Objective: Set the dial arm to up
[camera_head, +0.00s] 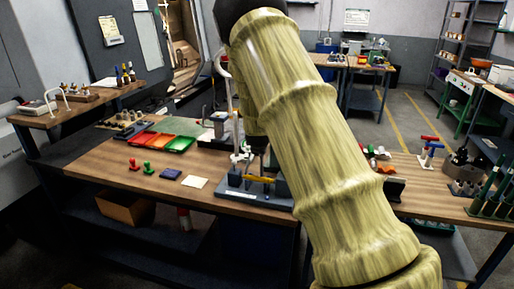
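A slim pale upright post (232,112) stands on the wooden bench just left of my arm, with a dark base (232,186) in front of it. It may be a dial stand, but I cannot make out which part is the dial arm or which way it is set. A yellow bar (260,179) lies across the dark base. My large yellow-green arm crosses the middle of the view and covers part of the bench behind it. I cannot make out my gripper; it seems hidden behind the arm.
A raised shelf (100,95) stands at the left.

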